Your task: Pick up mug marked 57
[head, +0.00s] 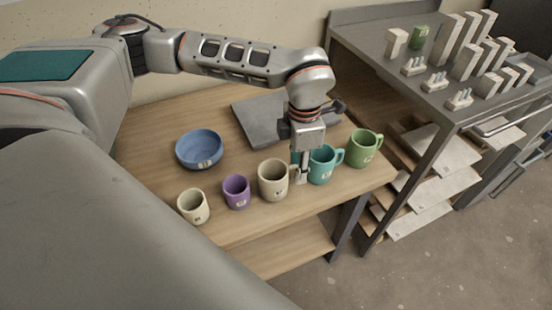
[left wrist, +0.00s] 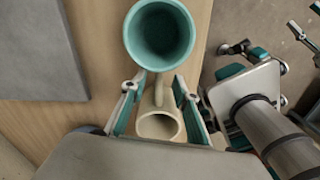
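Several mugs stand in a row: a small cream mug (head: 193,208), a purple mug (head: 236,193), a larger cream mug (head: 272,181), a teal mug (head: 322,164) and a green mug (head: 364,149). Their labels are too small to read, so I cannot tell which is 57. My left gripper (head: 301,178) points down between the larger cream mug and the teal mug. In the left wrist view its fingers (left wrist: 157,92) are apart, with the cream mug's handle (left wrist: 159,92) between them. The teal mug (left wrist: 160,34) is just beyond the fingertips. My right gripper is out of view.
A blue bowl (head: 200,150) and a grey slab (head: 258,124) lie behind the mugs on the wooden table (head: 150,165). A dark metal table (head: 372,45) at right holds pale blocks and a green mug (head: 419,37). Its lower shelves hold stacked boards (head: 425,195).

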